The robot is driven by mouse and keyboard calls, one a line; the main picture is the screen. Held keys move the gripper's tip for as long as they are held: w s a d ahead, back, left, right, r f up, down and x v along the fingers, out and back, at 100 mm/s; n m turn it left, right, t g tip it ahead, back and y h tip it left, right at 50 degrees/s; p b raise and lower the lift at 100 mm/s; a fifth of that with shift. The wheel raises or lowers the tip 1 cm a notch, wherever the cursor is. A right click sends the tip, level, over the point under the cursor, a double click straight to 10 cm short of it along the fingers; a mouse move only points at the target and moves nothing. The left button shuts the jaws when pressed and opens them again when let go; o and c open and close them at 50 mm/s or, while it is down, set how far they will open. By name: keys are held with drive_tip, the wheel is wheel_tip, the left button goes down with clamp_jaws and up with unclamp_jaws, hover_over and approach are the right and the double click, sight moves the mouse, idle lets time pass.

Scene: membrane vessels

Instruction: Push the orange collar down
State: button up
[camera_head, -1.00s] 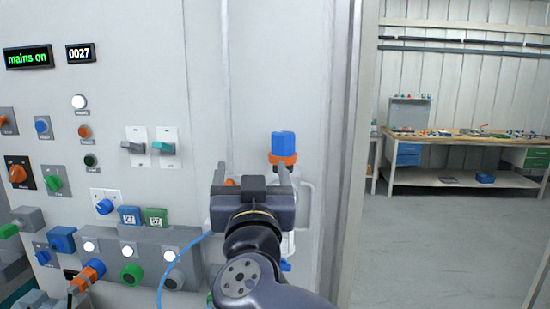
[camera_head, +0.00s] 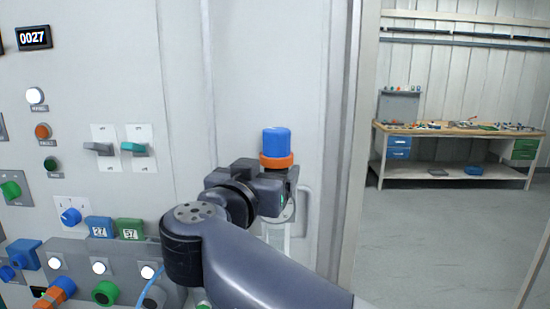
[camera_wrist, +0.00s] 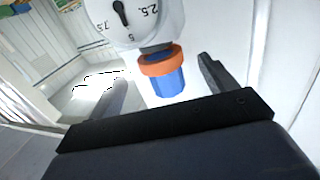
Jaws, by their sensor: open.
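The orange collar (camera_head: 277,161) is a ring around the lower part of a blue cylindrical cap (camera_head: 276,141) in the head view. In the wrist view the orange collar (camera_wrist: 160,62) and the blue cap (camera_wrist: 168,83) show between my two fingers, below a round white dial gauge (camera_wrist: 138,18). My gripper (camera_head: 285,178) is open and sits just below the collar in the head view. It holds nothing. I cannot tell whether a finger touches the collar. What lies under the collar is partly hidden by my gripper in the head view.
A wall panel with switches and buttons (camera_head: 98,268) stands to the left. A pale handle (camera_head: 303,205) is right of my gripper. A doorway frame (camera_head: 362,150) stands farther right, with a workbench (camera_head: 455,135) in the room beyond and open floor.

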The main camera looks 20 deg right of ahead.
sight(271, 165)
drive_tip(key=shift+p+x, duration=0.4)
drive_tip(key=shift+x, duration=2.6)
